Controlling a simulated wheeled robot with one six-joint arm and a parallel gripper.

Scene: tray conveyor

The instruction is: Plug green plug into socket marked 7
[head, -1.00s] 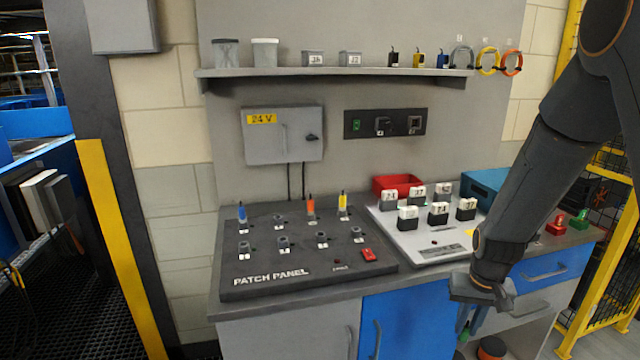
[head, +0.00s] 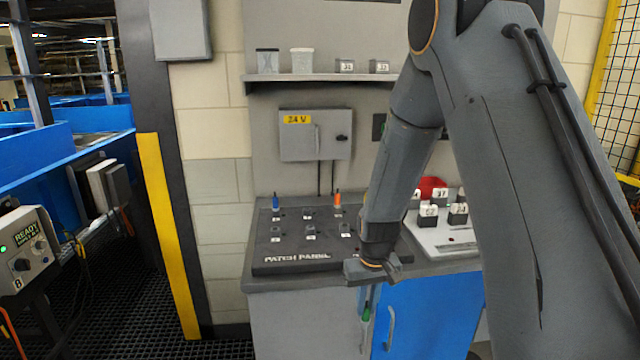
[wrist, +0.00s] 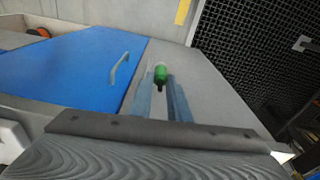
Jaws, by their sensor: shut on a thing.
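My gripper (head: 367,302) points down in front of the bench's cabinet doors, below the worktop edge. It is shut on the green plug (head: 366,314), which shows between the fingertips in the wrist view (wrist: 161,75). The dark patch panel (head: 290,262) lies on the worktop behind and left of the gripper. A blue plug (head: 275,201) and an orange plug (head: 338,198) stand upright in its back row. Several grey sockets with small white labels show on it, but the numbers are too small to read. My arm hides the panel's right part.
A pale board (head: 440,238) with numbered blocks lies right of the panel, partly behind my arm. A shelf (head: 320,79) and a 24 V box (head: 300,145) are on the wall above. A yellow post (head: 168,230) stands at left.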

